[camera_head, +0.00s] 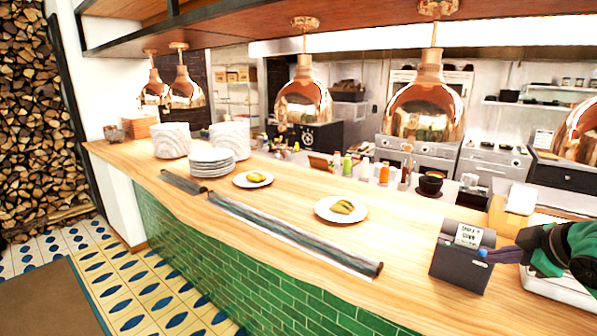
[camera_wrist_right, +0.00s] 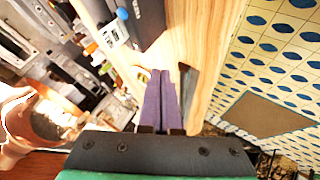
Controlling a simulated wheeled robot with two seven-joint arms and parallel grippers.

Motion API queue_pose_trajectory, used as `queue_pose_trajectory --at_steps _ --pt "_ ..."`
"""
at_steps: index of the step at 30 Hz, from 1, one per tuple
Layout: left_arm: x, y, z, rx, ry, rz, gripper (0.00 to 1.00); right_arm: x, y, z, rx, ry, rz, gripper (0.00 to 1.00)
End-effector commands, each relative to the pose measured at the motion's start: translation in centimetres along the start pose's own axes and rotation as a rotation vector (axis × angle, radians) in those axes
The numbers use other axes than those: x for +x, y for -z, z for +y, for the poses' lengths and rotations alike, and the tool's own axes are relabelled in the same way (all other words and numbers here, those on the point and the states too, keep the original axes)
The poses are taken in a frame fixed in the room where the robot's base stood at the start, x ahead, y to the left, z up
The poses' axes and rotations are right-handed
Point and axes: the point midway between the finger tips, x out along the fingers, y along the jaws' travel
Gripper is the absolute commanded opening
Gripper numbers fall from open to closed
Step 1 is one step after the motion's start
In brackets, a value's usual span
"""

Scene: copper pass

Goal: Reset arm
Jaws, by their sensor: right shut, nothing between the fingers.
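My right gripper (camera_head: 484,253) comes in from the right edge in the head view. Its purple fingers lie together, with nothing between them, beside the dark box (camera_head: 463,262) with a white label card; I cannot tell whether they touch it. In the right wrist view the shut fingers (camera_wrist_right: 160,75) point along the wooden counter (camera_wrist_right: 190,42). My left gripper is not in view.
The wooden counter carries two plates of food (camera_head: 341,209) (camera_head: 253,179), a plate stack (camera_head: 211,161) and a long dark rail (camera_head: 290,232). Copper lamps (camera_head: 424,107) hang above it. A white tray (camera_head: 560,286) lies below my right arm. Tiled floor is clear at left.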

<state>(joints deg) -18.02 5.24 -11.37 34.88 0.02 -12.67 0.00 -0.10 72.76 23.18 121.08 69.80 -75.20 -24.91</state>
Motion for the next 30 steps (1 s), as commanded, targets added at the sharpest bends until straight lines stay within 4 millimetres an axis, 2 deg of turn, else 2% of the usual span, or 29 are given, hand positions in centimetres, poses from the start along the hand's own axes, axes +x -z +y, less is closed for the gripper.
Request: queue_pose_trajectory --at_steps 4,8,14,20,23,27,30 --pt "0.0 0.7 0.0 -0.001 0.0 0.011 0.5 1.5 -1.2 -1.5 0.022 0.023 -0.023 0.0" --pt "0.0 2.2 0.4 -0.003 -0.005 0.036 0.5 3.1 -2.5 -3.3 0.051 0.044 -0.051 0.0" --pt "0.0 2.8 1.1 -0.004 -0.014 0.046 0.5 6.2 -5.2 -7.7 0.111 0.09 -0.109 0.0" --pt "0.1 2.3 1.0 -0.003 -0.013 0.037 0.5 9.4 -8.4 -15.1 0.209 0.151 -0.192 0.0" --pt "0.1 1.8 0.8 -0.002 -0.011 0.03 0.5 10.4 -9.7 -19.9 0.275 0.183 -0.24 0.0" --pt "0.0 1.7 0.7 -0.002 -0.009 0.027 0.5 10.6 -11.0 -26.8 0.39 0.216 -0.31 0.0" --pt "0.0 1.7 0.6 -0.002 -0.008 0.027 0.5 10.0 -11.3 -30.8 0.477 0.225 -0.356 0.0"
